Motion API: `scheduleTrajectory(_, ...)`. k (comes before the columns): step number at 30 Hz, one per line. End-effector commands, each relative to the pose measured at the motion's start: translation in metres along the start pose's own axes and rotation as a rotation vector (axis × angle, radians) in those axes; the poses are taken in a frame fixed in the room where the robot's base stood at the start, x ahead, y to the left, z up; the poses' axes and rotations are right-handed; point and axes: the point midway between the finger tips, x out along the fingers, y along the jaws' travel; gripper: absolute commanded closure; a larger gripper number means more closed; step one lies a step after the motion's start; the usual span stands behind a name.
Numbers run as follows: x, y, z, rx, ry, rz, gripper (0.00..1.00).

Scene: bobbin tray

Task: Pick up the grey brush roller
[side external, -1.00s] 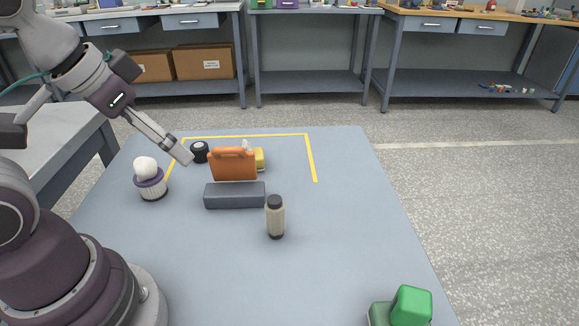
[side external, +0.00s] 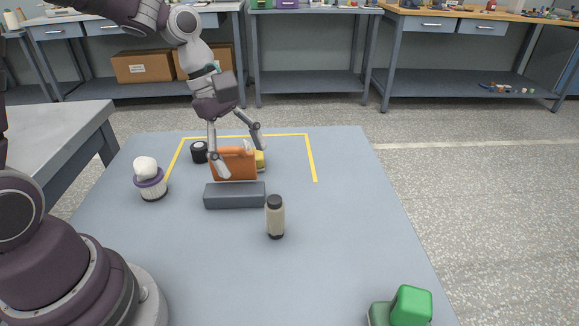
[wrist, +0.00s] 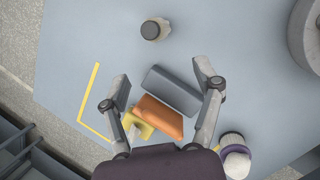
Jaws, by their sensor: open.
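A grey-beige cylinder with dark ends (side external: 275,218), which looks like the grey brush roller, stands upright on the blue-grey mat (side external: 340,240), in front and to the right of the long dark grey block. In the wrist view it shows from above near the top (wrist: 155,30), beyond my fingertips. My gripper (side external: 241,160) is open and empty, pointing down over the orange case (side external: 232,164). In the wrist view its fingers (wrist: 162,78) are spread to either side of the orange case and grey block, with nothing held.
The dark grey block (side external: 235,196) lies in front of the orange case, with a yellow object (side external: 260,160) behind it. A white-topped brush with a purple band (side external: 150,178) and a black round piece (side external: 200,152) stand left. A green block (side external: 411,305) is at front right. The right side is clear.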

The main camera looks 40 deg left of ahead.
Motion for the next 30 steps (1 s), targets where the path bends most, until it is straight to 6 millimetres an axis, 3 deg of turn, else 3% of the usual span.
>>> scheduleTrajectory(3,0.018,0.006,-0.006,-0.229,-0.064,-0.039,0.34)
scheduleTrajectory(6,0.028,0.008,-0.006,-0.303,-0.084,-0.054,0.34)
scheduleTrajectory(22,0.118,0.004,0.01,-0.307,-0.081,-0.057,0.34)
scheduleTrajectory(30,0.125,0.005,0.01,-0.307,-0.08,-0.051,0.34)
